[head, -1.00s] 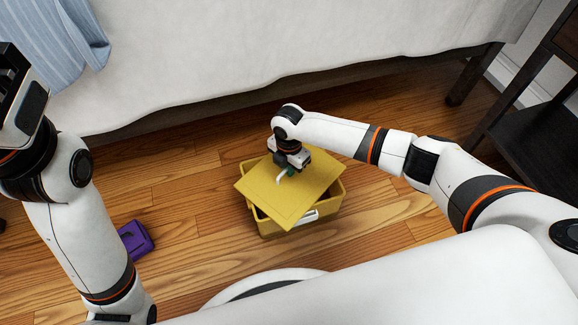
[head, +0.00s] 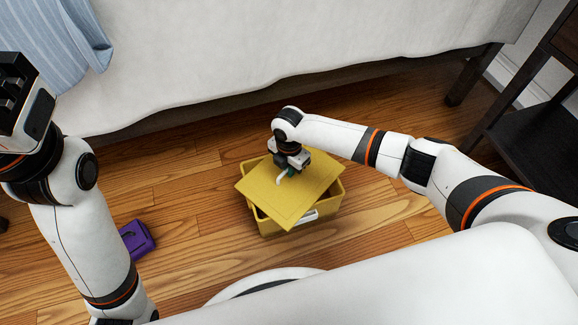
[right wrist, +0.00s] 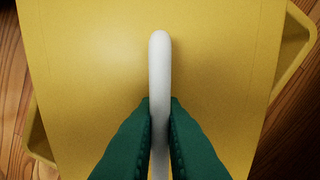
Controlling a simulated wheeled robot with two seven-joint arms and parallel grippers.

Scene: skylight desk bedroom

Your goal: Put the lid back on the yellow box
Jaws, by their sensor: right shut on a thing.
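The yellow lid (head: 300,195) lies turned askew over the yellow box (head: 270,228), which stands on the floor. In the right wrist view the lid (right wrist: 90,60) fills most of the picture, with box rim (right wrist: 295,50) at both sides. My right gripper (right wrist: 160,115) is shut on the lid's white handle (right wrist: 160,55); in the head view the right gripper (head: 287,176) is above the lid's middle. I cannot tell whether the lid touches the rim. My left gripper (head: 15,85) is raised at the left edge, its fingertips unclear.
A purple object (head: 137,238) lies on the wooden floor left of the box. A bed with a pale cover (head: 270,50) stands behind the box. A dark shelf unit (head: 535,130) stands at the right. Floor between the purple object and the box is clear.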

